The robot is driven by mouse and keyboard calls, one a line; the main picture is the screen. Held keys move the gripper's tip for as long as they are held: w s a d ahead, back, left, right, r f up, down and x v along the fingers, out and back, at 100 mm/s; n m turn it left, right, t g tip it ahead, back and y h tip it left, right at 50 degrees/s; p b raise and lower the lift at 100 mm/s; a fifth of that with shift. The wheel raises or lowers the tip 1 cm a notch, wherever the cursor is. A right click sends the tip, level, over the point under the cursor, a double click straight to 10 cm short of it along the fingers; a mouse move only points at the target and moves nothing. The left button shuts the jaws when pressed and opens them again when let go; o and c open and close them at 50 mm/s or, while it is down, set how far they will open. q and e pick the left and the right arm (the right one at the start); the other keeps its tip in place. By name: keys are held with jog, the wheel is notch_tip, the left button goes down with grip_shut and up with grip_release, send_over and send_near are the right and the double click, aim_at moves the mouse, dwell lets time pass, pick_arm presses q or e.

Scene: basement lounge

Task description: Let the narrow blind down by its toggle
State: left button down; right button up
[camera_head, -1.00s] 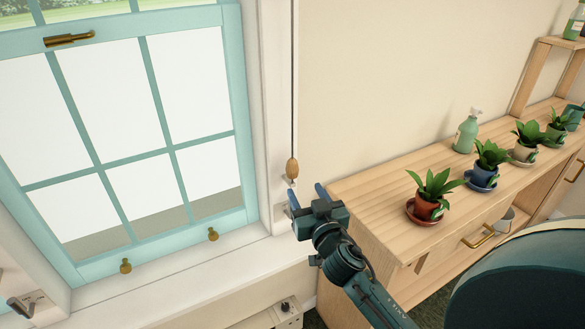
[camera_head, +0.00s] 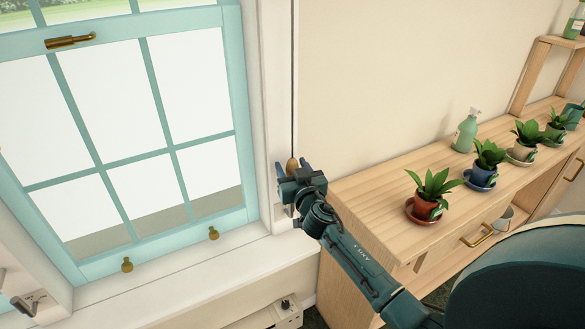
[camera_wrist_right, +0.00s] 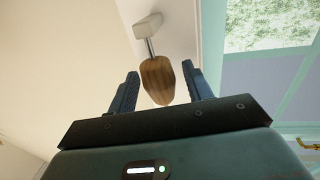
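The toggle (camera_head: 292,163) is a small wooden knob on a thin dark cord (camera_head: 293,80) that hangs beside the window's white frame. My right gripper (camera_head: 294,170) is at the toggle and partly covers it in the head view. In the right wrist view the brown toggle (camera_wrist_right: 158,80) lies between the two blue fingers of my right gripper (camera_wrist_right: 160,88), with a gap on each side. The gripper is open. I cannot make out the narrow blind for certain. My left gripper is not in view.
A teal window (camera_head: 125,130) with brass fittings is at left, above a white sill (camera_head: 190,268). At right a wooden cabinet (camera_head: 365,195) bears potted plants (camera_head: 432,190) and a green bottle (camera_head: 466,132). A small white block (camera_wrist_right: 148,25) with a metal stem adjoins the toggle.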

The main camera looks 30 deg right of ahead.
grip_shut()
dwell(0.3)
jog(key=shift+r, duration=0.1)
